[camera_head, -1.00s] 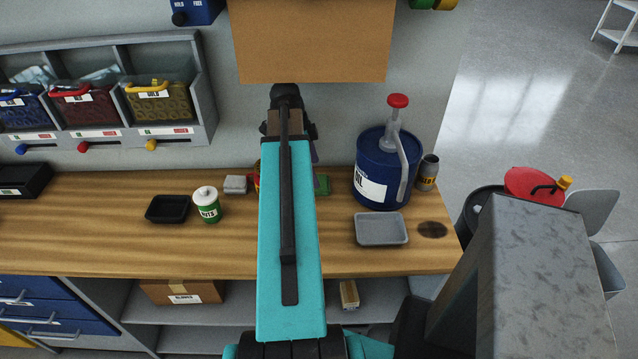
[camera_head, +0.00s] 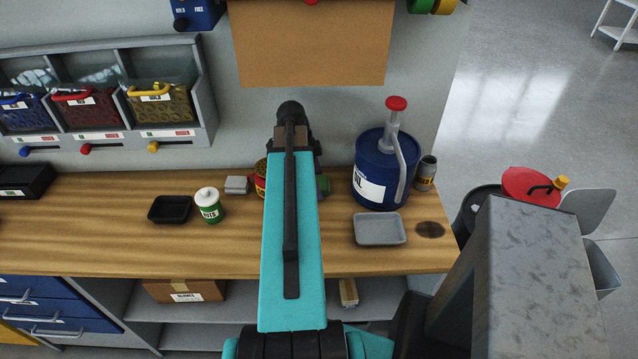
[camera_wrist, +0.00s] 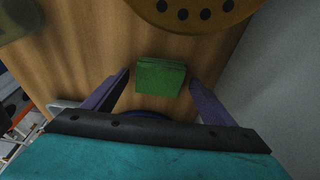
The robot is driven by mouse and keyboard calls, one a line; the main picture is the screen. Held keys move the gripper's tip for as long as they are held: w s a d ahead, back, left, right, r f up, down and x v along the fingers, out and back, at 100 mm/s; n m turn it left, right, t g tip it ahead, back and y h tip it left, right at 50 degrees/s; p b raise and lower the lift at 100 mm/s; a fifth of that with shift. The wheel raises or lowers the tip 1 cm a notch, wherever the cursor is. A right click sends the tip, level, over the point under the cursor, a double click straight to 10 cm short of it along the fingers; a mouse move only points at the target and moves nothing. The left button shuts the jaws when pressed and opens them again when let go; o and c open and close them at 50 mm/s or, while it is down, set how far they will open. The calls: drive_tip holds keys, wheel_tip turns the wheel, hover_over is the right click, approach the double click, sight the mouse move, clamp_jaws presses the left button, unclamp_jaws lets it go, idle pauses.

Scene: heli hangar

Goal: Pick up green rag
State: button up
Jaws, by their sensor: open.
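The green rag (camera_wrist: 160,77) is a small folded square on the wooden workbench, seen in the wrist view. In the head view only a bit of it (camera_head: 323,185) shows at the right edge of my arm, which hides the rest. My gripper (camera_wrist: 160,80) is open, with its two purple fingers on either side of the rag in the wrist view.
A blue pump canister (camera_head: 381,175) stands to the right, with a grey tray (camera_head: 380,229) in front. A yellow-topped round tin (camera_wrist: 195,12) stands close to the rag. A white-lidded can (camera_head: 208,206) and black tray (camera_head: 170,209) are left.

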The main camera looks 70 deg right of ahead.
idle(0.3)
drive_tip(key=c, duration=1.2)
drive_tip(key=shift+r, duration=0.2)
drive_tip(key=shift+c, duration=0.2)
wheel_tip(320, 180, up, 10)
drive_tip(key=b, duration=0.2)
drive_tip(key=shift+f+b, duration=0.15)
drive_tip(key=shift+b, duration=0.15)
